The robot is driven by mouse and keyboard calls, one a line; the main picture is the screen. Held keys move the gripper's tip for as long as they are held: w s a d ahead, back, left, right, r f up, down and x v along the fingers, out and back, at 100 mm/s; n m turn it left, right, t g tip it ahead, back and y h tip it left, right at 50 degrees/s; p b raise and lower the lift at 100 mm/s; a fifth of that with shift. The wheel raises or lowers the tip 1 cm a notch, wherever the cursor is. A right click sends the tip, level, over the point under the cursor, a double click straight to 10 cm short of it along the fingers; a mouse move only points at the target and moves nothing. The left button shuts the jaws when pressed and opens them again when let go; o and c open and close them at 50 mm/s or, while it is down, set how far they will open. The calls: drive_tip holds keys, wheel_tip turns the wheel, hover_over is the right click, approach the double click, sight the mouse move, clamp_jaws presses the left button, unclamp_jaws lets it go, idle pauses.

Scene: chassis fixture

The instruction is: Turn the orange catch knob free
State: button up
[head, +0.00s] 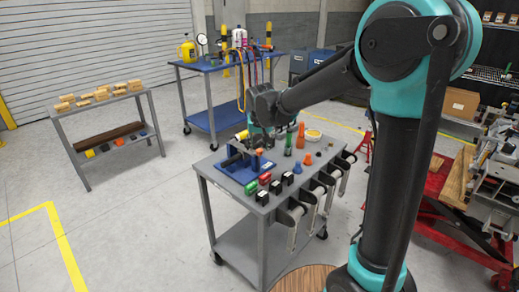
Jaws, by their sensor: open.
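A blue fixture (233,172) with dark metal parts sits at the left of the grey cart's top (281,209). A small orange knob (259,151) shows at the fixture's right side, just under my gripper. My gripper (260,145) points down over the fixture from the end of my arm. It is open. Its fingertips are small and dark here, and I cannot tell whether they touch the knob or are around it.
Red, green and black blocks (264,178) line the cart's front edge. Orange cones (308,159), a green bottle-like item (288,144) and a yellow tape roll (313,134) stand to the right. A blue table (220,66) and a block-laden table (99,102) stand behind.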

drive_tip(key=shift+x, duration=1.1)
drive_tip(key=shift+c, duration=0.6)
clamp_jaws()
